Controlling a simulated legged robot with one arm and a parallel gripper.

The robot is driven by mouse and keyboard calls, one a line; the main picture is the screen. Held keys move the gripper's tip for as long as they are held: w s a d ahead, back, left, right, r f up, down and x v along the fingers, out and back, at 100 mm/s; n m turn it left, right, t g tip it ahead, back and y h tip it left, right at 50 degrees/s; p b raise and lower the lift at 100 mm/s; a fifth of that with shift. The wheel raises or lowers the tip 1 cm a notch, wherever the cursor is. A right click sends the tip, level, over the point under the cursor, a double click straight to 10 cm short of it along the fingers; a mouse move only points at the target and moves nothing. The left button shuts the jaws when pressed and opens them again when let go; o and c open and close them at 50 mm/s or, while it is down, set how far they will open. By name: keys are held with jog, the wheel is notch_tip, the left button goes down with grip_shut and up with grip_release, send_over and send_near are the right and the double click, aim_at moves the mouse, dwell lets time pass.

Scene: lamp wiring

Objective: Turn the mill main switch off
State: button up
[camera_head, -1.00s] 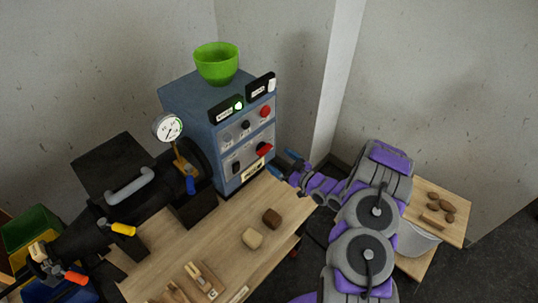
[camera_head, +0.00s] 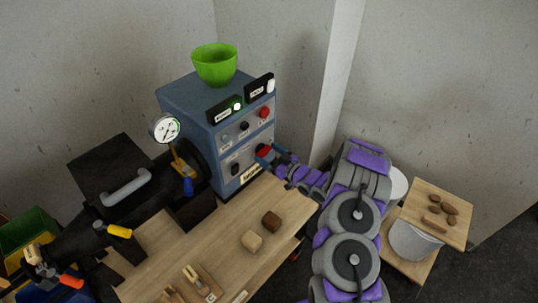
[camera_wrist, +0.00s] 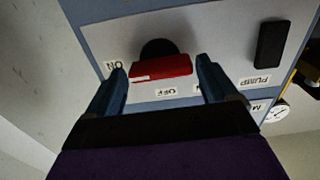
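The mill's main switch is a red handle (camera_head: 263,151) on a dark round base, low on the front of the blue control cabinet (camera_head: 185,95). In the wrist view the red handle (camera_wrist: 161,68) lies crosswise between my fingers, with an ON label (camera_wrist: 114,66) at its left end and an OFF label (camera_wrist: 166,91) below it. My gripper (camera_head: 269,156) is at the switch with its blue fingers apart; they also show in the wrist view (camera_wrist: 160,75). The fingers flank the handle's ends; I cannot tell whether either touches it.
A dark PUMP switch (camera_wrist: 271,43) sits beside the red handle on the panel. A red button (camera_head: 264,112) and a lit green lamp (camera_head: 237,106) are above. A pressure gauge (camera_head: 164,128) stands left.

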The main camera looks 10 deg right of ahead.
jog(key=c, duration=0.8)
jog(key=shift+o, duration=0.2)
jog(key=shift+n+p, duration=0.3)
jog(key=n+p, duration=0.2)
jog(key=n, duration=0.1)
jog(key=shift+r+n+p, duration=0.1)
jog(key=shift+n+p, duration=0.2)
jog(key=n+p, duration=0.1)
jog(key=n, duration=0.2)
jog(key=shift+s+a+n+p, duration=0.1)
jog(key=shift+n+p, duration=0.2)
jog(key=shift+s+a+f+n+b, duration=0.15)
jog(key=shift+n+b, duration=0.5)
jog(key=shift+n, duration=1)
jog(key=shift+w+d+f+n+b, duration=0.15)
jog(key=shift+n+b, duration=0.45)
jog(key=shift+n, duration=1)
jog(key=shift+s+a+f+n+b, duration=0.2)
jog(key=shift+n+b, duration=0.45)
jog(key=shift+n, duration=1)
jog(key=shift+d, duration=0.1)
